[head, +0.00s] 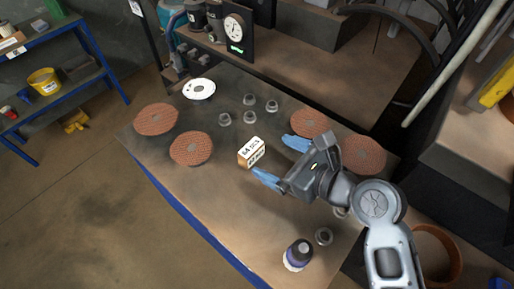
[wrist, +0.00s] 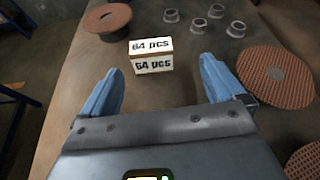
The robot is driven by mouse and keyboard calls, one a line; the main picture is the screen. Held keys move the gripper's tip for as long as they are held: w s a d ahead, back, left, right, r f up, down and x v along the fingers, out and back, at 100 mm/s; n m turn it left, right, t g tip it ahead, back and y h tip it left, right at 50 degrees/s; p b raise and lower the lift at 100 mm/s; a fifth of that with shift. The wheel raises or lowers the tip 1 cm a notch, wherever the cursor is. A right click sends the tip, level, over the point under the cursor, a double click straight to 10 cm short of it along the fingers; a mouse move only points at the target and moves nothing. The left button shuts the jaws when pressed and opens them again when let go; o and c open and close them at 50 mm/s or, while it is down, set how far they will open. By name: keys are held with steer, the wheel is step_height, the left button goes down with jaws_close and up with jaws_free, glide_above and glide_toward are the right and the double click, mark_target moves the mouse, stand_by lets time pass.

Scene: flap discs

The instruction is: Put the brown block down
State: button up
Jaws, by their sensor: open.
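The brown block (head: 250,153) is a small box with white labels reading "64 pcs". It sits on the table (head: 215,205), near the middle. In the wrist view the block (wrist: 151,57) lies just beyond the fingertips, roughly between their lines. My gripper (head: 281,158) is open, with its two blue fingers spread apart and nothing between them. In the wrist view the gripper (wrist: 161,75) shows a clear gap between its fingers and the block, so they do not seem to touch it.
Several reddish flap discs lie around, including one at left (head: 156,119) and one nearer the block (head: 191,148). A white disc (head: 199,89) and several metal nuts (head: 250,100) lie behind. The table's left front is clear.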

mark_target(246, 147)
steer(key=shift+w+a+m+g+y, duration=0.3)
steer(key=shift+w+a, duration=0.15)
steer(key=shift+a, duration=0.3)
steer(key=p+x, duration=0.1)
steer(key=x, duration=0.6)
steer(key=shift+a, duration=0.4)
steer(key=shift+s, duration=0.1)
